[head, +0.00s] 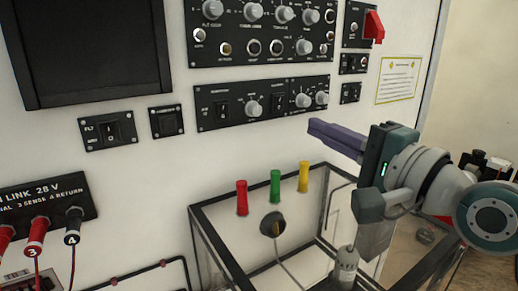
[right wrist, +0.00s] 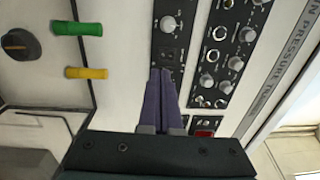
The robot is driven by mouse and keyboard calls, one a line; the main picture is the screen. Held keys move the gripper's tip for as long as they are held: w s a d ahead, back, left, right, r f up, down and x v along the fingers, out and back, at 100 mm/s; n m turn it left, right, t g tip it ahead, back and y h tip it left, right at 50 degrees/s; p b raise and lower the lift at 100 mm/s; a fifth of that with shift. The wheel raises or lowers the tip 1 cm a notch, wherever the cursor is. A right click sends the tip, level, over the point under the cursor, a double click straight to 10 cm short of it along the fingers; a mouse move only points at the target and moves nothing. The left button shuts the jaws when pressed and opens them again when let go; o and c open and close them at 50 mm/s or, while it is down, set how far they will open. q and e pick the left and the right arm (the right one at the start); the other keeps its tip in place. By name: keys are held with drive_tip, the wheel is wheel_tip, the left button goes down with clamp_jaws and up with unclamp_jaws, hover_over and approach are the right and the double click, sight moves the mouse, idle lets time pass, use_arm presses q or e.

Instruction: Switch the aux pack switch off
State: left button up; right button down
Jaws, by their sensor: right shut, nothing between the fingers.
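A black control strip (head: 262,105) on the pale wall carries a left rocker switch (head: 221,110), a right rocker switch (head: 279,103) and grey knobs. The lettering is too small to tell surely which switch is the aux pack one. My right gripper (head: 314,127) has its purple fingers shut and empty, pointing left at the wall just below and right of the strip. In the right wrist view the fingertips (right wrist: 162,73) overlap the strip's lower part, just below the right switch (right wrist: 169,55). I cannot tell whether they touch. My left gripper is not in view.
A black-framed clear case (head: 250,270) stands below the strip. Red (head: 242,197), green (head: 275,186) and yellow (head: 303,176) handles stick out from the wall. A red guarded switch (head: 373,27) is at upper right. Another knob panel (head: 262,35) sits above.

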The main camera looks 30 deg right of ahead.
drive_tip(key=s+b, duration=0.1)
drive_tip(key=s, duration=0.5)
drive_tip(key=shift+d+f+b, duration=0.2)
drive_tip(key=shift+d+b, duration=0.05)
drive_tip(key=shift+b, duration=0.15)
drive_tip(key=shift+s, duration=0.15)
